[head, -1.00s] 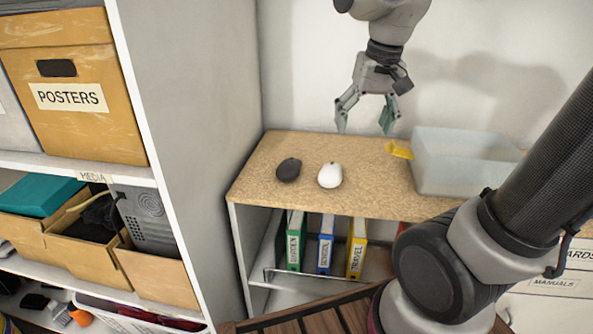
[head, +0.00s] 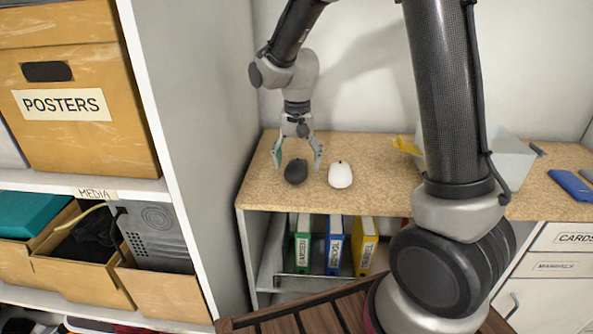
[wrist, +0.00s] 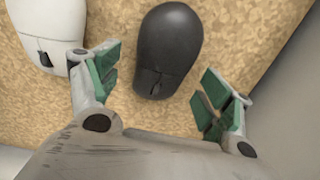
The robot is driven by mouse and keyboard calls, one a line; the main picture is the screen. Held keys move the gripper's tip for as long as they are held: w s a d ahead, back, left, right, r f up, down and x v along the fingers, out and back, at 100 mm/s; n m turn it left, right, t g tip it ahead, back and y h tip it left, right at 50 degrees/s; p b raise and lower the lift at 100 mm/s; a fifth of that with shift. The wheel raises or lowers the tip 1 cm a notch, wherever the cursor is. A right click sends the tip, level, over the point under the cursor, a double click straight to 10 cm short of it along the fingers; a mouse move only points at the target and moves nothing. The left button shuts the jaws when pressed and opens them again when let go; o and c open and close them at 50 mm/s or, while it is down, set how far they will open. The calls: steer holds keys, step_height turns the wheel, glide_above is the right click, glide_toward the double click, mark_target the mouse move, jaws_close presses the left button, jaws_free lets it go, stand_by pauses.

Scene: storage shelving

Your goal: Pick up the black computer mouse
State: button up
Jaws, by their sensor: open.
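The black computer mouse (head: 296,171) lies on the speckled tan shelf top (head: 262,186), left of a white mouse (head: 340,175). My gripper (head: 298,162) is open over the black mouse, with its green-padded fingers on either side of it in the head view. In the wrist view the black mouse (wrist: 168,50) sits beyond and between the two open fingertips (wrist: 158,88), and nothing is in the grip. The white mouse (wrist: 40,32) lies close beside the left finger there. I cannot tell whether the fingertips touch the top.
A translucent bin (head: 518,160) stands to the right, partly behind my arm, with a yellow item (head: 406,145) at its edge. A blue object (head: 571,184) lies at the far right. A grey shelf side wall (head: 190,120) rises close on the left. Binders (head: 334,246) stand below.

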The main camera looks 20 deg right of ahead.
steer(key=shift+f, duration=0.5)
steer(key=shift+c, duration=0.3)
steer(key=c, duration=1.1)
